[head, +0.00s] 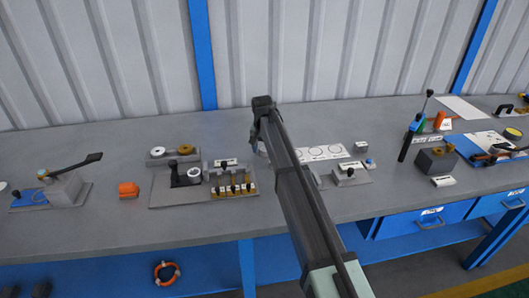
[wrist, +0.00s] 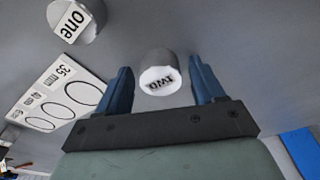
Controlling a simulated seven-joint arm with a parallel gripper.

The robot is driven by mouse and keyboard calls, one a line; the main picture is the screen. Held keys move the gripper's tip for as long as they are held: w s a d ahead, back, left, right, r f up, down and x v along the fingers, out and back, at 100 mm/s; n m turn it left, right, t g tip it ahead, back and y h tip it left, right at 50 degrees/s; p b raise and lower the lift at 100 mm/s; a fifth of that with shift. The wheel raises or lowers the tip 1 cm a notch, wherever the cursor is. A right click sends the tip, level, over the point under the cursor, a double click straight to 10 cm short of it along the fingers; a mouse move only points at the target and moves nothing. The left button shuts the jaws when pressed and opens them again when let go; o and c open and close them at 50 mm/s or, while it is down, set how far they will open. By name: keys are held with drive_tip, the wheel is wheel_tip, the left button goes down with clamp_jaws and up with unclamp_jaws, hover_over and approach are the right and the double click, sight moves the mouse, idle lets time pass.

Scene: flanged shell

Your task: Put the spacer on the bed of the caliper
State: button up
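In the wrist view, a grey cylinder with a white labelled end, which seems to read "two" (wrist: 160,79), stands between the fingers of my gripper (wrist: 160,68). The gripper is open, with a narrow gap on each side of the cylinder. A second cylinder marked "one" (wrist: 78,20) stands at the upper left. Either could be the spacer; I cannot tell which. In the head view, my arm hides the gripper and most of the cylinders.
A white card with printed circles (head: 325,152) lies near my gripper. A grey fixture plate (head: 160,197) with several upright parts is to the left. Tools crowd the right end.

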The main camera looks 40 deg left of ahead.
drive_tip(key=c, duration=1.1)
drive_tip(key=shift+r, duration=0.15)
